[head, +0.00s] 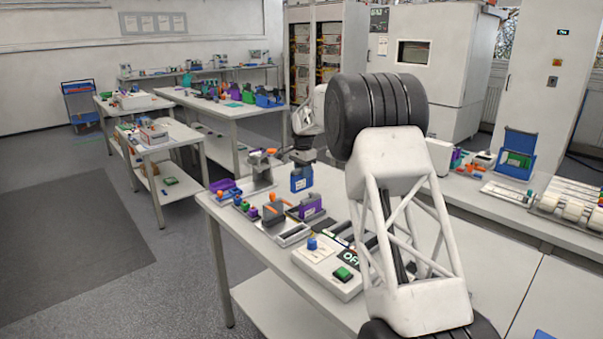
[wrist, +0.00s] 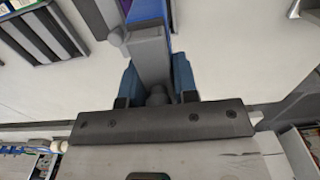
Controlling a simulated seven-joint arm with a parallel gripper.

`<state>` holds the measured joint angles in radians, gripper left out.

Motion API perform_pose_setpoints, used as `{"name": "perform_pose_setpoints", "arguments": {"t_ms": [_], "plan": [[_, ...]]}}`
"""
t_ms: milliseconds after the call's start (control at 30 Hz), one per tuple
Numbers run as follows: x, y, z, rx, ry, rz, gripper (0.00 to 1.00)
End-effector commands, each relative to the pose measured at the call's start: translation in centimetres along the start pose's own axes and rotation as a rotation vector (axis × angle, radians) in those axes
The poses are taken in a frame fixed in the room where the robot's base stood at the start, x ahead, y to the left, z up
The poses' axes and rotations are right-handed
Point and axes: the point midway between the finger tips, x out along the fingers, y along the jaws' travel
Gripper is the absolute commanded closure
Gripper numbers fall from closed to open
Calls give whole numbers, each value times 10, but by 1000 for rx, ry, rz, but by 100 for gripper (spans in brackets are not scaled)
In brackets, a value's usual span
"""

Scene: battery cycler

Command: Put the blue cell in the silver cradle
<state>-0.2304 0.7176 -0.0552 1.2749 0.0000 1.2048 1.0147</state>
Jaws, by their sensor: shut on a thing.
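My gripper (head: 302,157) is shut on the blue cell (head: 301,181) and holds it upright over the near table. In the wrist view, a grey piece stands between the fingers (wrist: 155,85), with a blue surface (wrist: 147,12) beyond it. An empty-looking silver-grey cradle (head: 292,236) lies on the table in front of the purple cell. A silver-grey metal stand (head: 262,172) is left of the held cell. I cannot tell for sure which of these is the silver cradle.
A purple cell (head: 310,206) stands close below the held cell, beside a dark grey block (head: 273,212) with an orange top. A panel box (head: 325,262) with blue and green buttons sits at the table's front. Another blue holder (head: 519,150) is on the right bench.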

Motion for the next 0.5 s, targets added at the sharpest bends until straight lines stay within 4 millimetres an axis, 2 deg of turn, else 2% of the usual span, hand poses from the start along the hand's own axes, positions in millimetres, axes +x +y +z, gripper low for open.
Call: {"name": "perform_pose_setpoints", "arguments": {"t_ms": [267,400,500], "plan": [[-17,22,-29,-8,2,-3,100],[-27,45,-48,-37,1,-2,100],[-31,66,-54,-88,1,-2,100]]}}
